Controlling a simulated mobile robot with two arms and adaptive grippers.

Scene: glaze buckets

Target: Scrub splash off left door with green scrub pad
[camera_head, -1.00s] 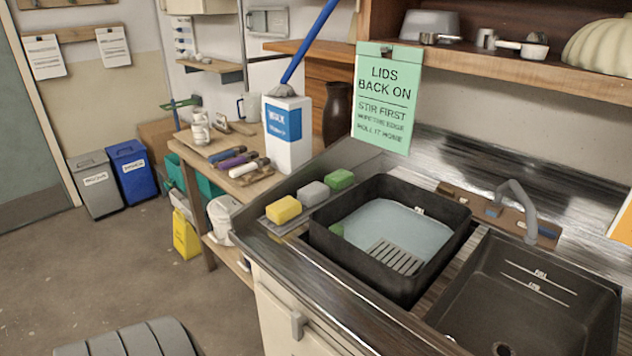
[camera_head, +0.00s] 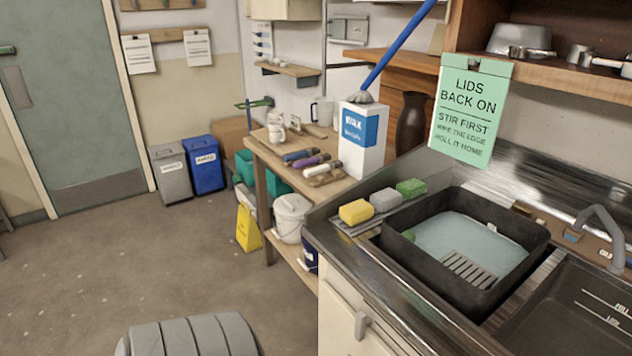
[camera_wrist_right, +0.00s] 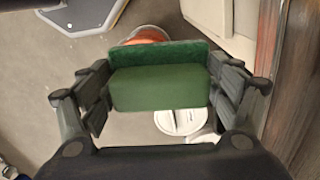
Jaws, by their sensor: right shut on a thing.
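My right gripper (camera_wrist_right: 160,95) is shut on a green scrub pad (camera_wrist_right: 158,88), a block with a darker, rough green layer along its far edge. It hangs above the floor in the right wrist view. A cream cabinet door (camera_head: 345,318) with a grey handle (camera_head: 362,325) is under the counter in the head view; only its upper part shows, and I see no clear splash on it. A cream cabinet face (camera_wrist_right: 228,42) also shows at the right wrist view's upper right. My left gripper is in no frame.
The dark counter edge (camera_head: 378,300) runs above the cabinet. Yellow (camera_head: 355,211), grey (camera_head: 385,199) and green (camera_head: 410,187) sponges lie beside the black basin (camera_head: 520,262). The floor (camera_head: 120,270) at left is open.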

